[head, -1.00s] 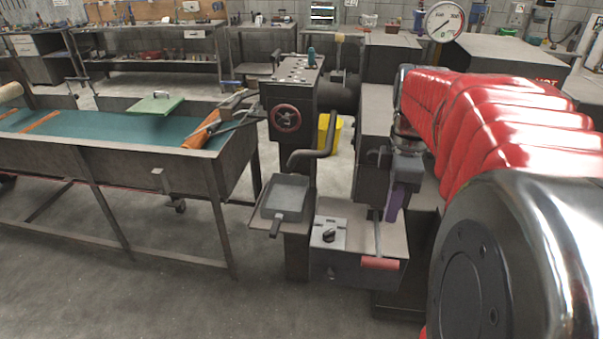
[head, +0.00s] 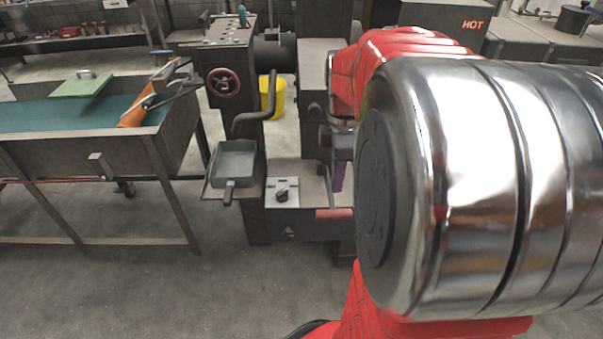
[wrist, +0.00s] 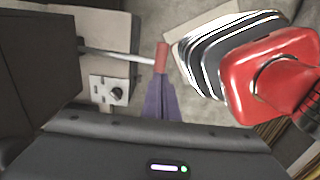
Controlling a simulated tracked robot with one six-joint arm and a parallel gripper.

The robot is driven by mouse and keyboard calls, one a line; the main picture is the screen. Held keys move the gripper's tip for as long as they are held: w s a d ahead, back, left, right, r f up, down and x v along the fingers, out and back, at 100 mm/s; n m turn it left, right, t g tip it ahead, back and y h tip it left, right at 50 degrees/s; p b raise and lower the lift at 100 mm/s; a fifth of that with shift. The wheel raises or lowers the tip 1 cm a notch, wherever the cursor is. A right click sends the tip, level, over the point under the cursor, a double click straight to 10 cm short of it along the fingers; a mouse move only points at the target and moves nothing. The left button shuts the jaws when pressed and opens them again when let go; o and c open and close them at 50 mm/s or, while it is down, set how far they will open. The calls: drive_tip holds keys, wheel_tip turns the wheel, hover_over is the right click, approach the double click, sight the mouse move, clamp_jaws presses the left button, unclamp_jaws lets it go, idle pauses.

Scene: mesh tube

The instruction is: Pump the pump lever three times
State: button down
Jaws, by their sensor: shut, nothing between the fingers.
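The pump lever is a thin metal rod with a red grip (head: 335,213) at the front right of a dark metal box. The arm hides part of it in the head view. In the wrist view the rod comes in from the left and ends in the red grip (wrist: 161,57). My gripper, with purple fingers (head: 338,178), points down just above and behind the grip. In the wrist view the shut fingers (wrist: 161,88) end close to the grip's near end. They hold nothing; I cannot tell whether they touch it.
A plate with a black knob (head: 282,195) sits on the box left of the lever. A grey pan (head: 235,160) rests on a shelf to its left, below a bent pipe (head: 258,112). A green-lined table (head: 160,165) stands further left. My arm blocks the right side.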

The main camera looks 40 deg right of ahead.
sight(333, 211)
wheel_tip(333, 211, down, 8)
drive_tip(key=shift+r, duration=0.1)
idle(0.4)
